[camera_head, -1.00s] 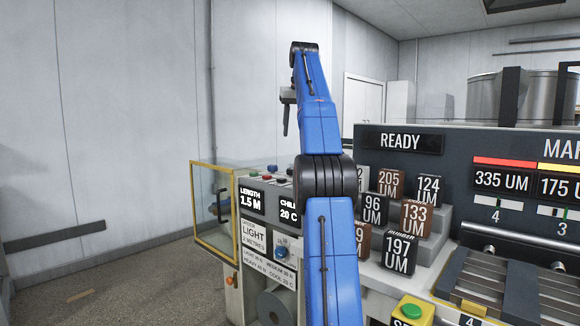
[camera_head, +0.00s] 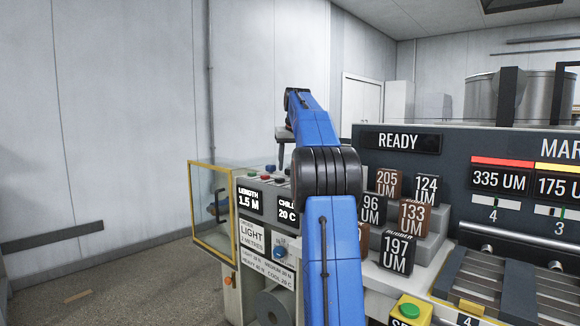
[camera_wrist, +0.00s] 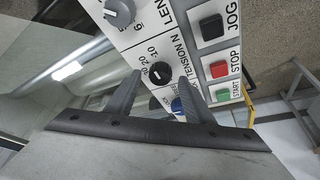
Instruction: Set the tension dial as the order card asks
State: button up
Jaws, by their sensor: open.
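The tension dial (camera_wrist: 160,74) is a small black knob beside the "TENSION N" label in the wrist view, with numbers such as 10 and 20 around it. My gripper (camera_wrist: 162,79) is open, its two dark fingers on either side of the dial in that view. Whether they are level with the knob or above it I cannot tell. The order card (camera_head: 252,235) reads "LIGHT, 2 METRES" in the head view. A smaller printed table (camera_head: 267,266) below it lists light, medium and heavy values, too small to read surely. In the head view my arm hides part of the panel.
A grey length knob (camera_wrist: 119,12) and a blue knob (camera_wrist: 178,107) flank the dial. Black jog (camera_wrist: 211,27), red stop (camera_wrist: 217,69) and green start (camera_wrist: 222,92) buttons are close by. A yellow-framed clear guard (camera_head: 212,205) stands left of the panel.

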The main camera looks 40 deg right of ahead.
jog(key=shift+w+f, duration=0.15)
jog(key=shift+f, duration=0.3)
jog(key=c, duration=1)
jog(key=shift+c, duration=0.2)
jog(key=shift+d+n, duration=0.1)
jog(key=shift+n, duration=0.2)
jog(key=n+y, duration=0.1)
jog(key=n, duration=0.2)
jog(key=shift+d+t, duration=0.15)
jog(key=shift+t, duration=0.25)
jog(key=n+y, duration=0.2)
jog(key=n, duration=0.3)
jog(key=shift+d, duration=0.1)
